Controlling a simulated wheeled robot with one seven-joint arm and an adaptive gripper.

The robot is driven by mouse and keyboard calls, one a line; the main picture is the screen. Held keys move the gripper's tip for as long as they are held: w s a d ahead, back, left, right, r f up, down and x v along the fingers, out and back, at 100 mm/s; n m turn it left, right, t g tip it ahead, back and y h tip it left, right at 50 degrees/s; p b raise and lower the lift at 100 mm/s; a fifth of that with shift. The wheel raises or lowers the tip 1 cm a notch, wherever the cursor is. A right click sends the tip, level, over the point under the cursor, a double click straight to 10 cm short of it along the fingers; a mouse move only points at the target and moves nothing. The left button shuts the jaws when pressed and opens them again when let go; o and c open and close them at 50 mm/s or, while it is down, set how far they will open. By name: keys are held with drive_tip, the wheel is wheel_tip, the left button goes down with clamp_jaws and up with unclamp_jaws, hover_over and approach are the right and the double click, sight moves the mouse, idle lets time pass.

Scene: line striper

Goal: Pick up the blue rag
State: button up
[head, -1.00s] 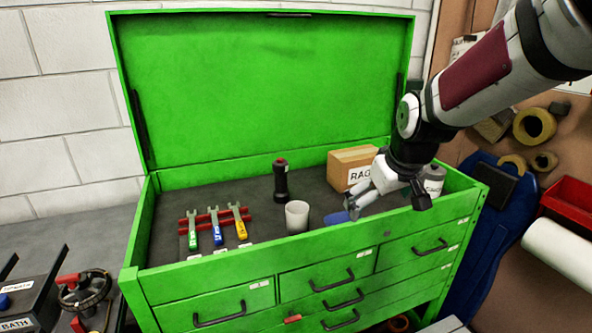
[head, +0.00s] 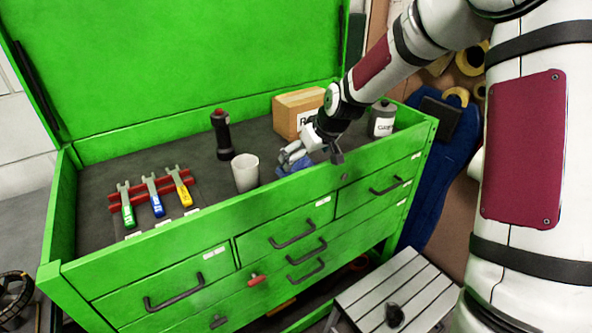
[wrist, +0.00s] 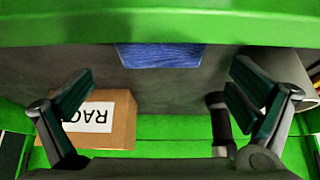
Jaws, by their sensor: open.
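The blue rag (head: 294,166) lies in the open top tray of the green tool chest, near its front wall and in front of the cardboard box. My gripper (head: 318,156) is above the tray beside the rag and hides part of it in the head view. In the wrist view the rag (wrist: 160,55) is a flat blue patch on the dark tray floor, close to the green front wall. My gripper (wrist: 158,108) is open there, with its two fingers wide apart and nothing between them. I cannot tell its exact height above the rag.
The cardboard box (head: 297,112) stands behind my gripper, with a grey canister (head: 382,120) to the right. A white cup (head: 246,173) and a black flashlight (head: 222,135) stand to the left. Several wrenches (head: 155,195) lie further left. The green front wall (head: 215,228) is a raised edge.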

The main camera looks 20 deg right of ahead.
sight(297, 166)
drive_tip(key=shift+x, duration=2.85)
drive_tip(key=shift+a, duration=0.2)
drive_tip(key=c, duration=0.8)
